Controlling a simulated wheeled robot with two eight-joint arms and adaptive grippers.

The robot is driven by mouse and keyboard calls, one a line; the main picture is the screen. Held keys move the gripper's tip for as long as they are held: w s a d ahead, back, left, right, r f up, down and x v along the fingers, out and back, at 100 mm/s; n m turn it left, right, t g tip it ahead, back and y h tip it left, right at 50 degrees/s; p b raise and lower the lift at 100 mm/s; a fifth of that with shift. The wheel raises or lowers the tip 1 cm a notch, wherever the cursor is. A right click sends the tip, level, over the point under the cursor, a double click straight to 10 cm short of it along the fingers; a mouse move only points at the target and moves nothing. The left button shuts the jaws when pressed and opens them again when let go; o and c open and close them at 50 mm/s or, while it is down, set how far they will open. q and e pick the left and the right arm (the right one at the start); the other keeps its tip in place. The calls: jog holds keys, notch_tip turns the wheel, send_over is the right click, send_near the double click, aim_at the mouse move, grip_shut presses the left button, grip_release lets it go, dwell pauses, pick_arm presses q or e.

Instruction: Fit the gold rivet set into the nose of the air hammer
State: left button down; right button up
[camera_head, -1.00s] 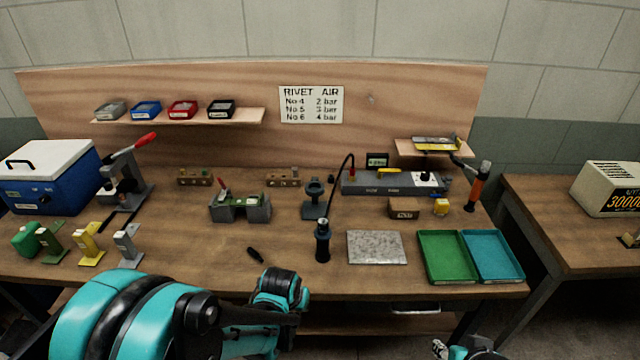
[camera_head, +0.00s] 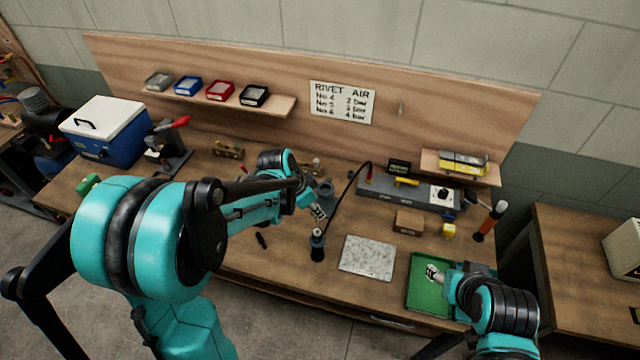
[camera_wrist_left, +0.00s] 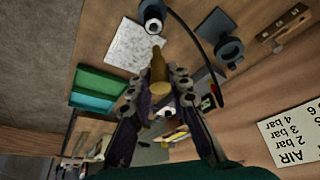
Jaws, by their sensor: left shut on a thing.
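The air hammer (camera_head: 317,246) is a black upright cylinder on the bench with a black hose beside it. In the left wrist view its round nose (camera_wrist_left: 152,16) shows at the top. My left gripper (camera_head: 318,212) is above the hammer in the head view. It is shut on the gold rivet set (camera_wrist_left: 159,70), which sticks out between the fingertips, pointing toward the hammer. The set and the nose appear apart. My right gripper (camera_head: 434,272) is over the green tray (camera_head: 418,300); its fingers are too small to judge.
A speckled grey plate (camera_head: 367,258) lies right of the hammer. A black stand with a cup (camera_wrist_left: 230,48) is close to the hammer and hose.

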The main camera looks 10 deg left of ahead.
pick_arm(q)
jog(key=shift+w+d+r, duration=0.1)
jog(key=shift+r, duration=0.2)
jog(key=shift+f+b, duration=0.2)
jog(key=shift+b, duration=0.15)
notch_tip(320, 180, down, 5)
jog(key=b, duration=0.4)
jog(key=shift+r, duration=0.15)
